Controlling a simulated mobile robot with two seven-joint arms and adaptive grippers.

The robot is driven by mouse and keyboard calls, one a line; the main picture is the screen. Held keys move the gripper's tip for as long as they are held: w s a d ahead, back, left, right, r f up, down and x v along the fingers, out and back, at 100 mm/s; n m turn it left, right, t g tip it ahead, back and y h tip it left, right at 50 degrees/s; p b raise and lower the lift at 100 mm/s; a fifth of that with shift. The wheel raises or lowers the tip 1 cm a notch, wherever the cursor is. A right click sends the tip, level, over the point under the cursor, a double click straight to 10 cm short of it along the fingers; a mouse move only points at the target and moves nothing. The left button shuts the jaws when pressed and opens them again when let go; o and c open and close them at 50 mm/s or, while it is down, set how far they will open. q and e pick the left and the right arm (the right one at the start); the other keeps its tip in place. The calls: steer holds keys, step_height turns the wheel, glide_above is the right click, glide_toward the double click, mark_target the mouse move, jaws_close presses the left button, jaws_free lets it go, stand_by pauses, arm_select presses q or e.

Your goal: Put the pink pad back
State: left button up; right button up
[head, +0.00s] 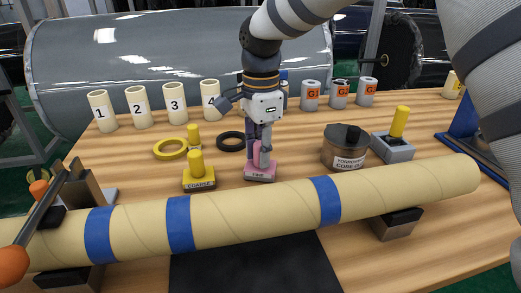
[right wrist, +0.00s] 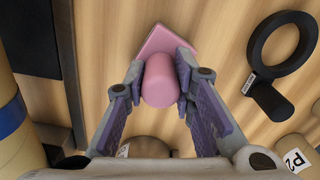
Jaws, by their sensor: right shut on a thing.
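The pink pad (head: 260,174), labelled FINE, has a pink knob and is at the middle of the wooden table, behind the long wrapped roll. My right gripper (head: 262,146) points down over it and is shut on its knob. In the right wrist view the pink pad (right wrist: 158,42) shows beyond the fingertips of my right gripper (right wrist: 160,75), with the knob between them. The pad's base is on the table or very close above it; I cannot tell which. My left gripper is not in view.
A yellow COARSE pad (head: 199,184) stands left of the pink one. A black ring (head: 231,147) and a yellow ring (head: 169,153) lie behind. A core tin (head: 345,150) and a grey block with yellow knob (head: 393,148) stand right. The wrapped roll (head: 255,213) crosses the front.

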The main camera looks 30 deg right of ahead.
steer(key=shift+f, duration=0.1)
steer(key=o, duration=1)
steer(key=shift+o, duration=0.2)
step_height(320, 180, up, 12)
